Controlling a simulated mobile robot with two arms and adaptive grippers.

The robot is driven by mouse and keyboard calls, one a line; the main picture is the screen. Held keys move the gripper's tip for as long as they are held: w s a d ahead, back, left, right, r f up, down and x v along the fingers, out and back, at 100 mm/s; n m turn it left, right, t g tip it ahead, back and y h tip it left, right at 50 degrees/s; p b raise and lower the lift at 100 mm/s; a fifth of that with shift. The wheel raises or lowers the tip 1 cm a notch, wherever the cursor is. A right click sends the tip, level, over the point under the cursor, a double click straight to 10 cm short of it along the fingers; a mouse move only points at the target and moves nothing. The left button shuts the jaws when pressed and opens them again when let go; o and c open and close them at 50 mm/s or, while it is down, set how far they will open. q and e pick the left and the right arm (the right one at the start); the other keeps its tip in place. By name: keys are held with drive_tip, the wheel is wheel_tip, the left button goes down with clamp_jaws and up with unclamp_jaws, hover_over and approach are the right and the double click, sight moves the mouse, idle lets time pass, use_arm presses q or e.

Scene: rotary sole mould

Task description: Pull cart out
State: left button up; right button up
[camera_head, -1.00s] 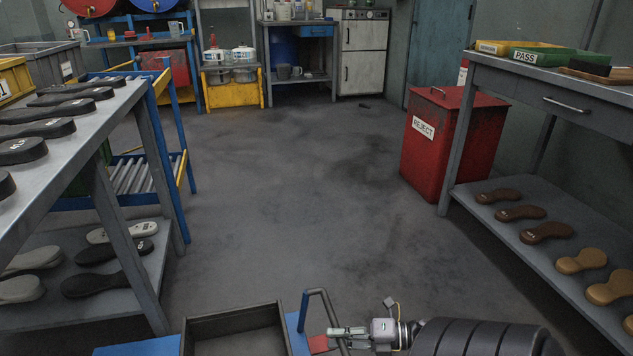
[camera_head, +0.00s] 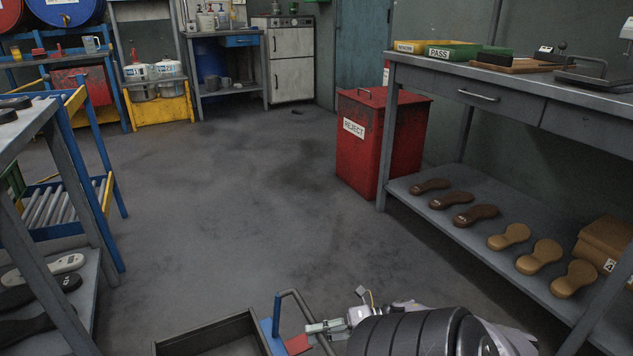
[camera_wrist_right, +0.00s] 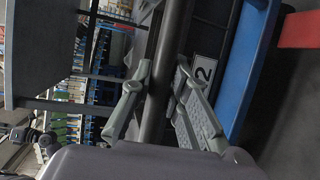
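The cart shows at the bottom of the head view, with a dark open tray (camera_head: 212,332), a blue end panel (camera_head: 268,330) and a bent grey metal handle (camera_head: 297,299). My right gripper (camera_head: 318,328) is at the handle's upright bar. In the right wrist view the two grey fingers (camera_wrist_right: 163,72) lie on either side of the dark handle bar (camera_wrist_right: 167,60) and close on it. A label with a 2 (camera_wrist_right: 204,70) and the cart's blue edge (camera_wrist_right: 247,75) are beside the fingers. The cart's lower part is out of the head view. My left gripper is not in view.
A red REJECT bin (camera_head: 382,145) stands beside the right workbench (camera_head: 470,82), whose lower shelf (camera_head: 455,237) holds several soles. A grey rack (camera_head: 85,300) and a blue roller frame (camera_head: 105,165) stand at left. The floor (camera_head: 230,200) between them is clear.

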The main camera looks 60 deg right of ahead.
drive_tip(key=o, duration=0.5)
drive_tip(key=shift+c, duration=0.2)
drive_tip(key=v, duration=1.2)
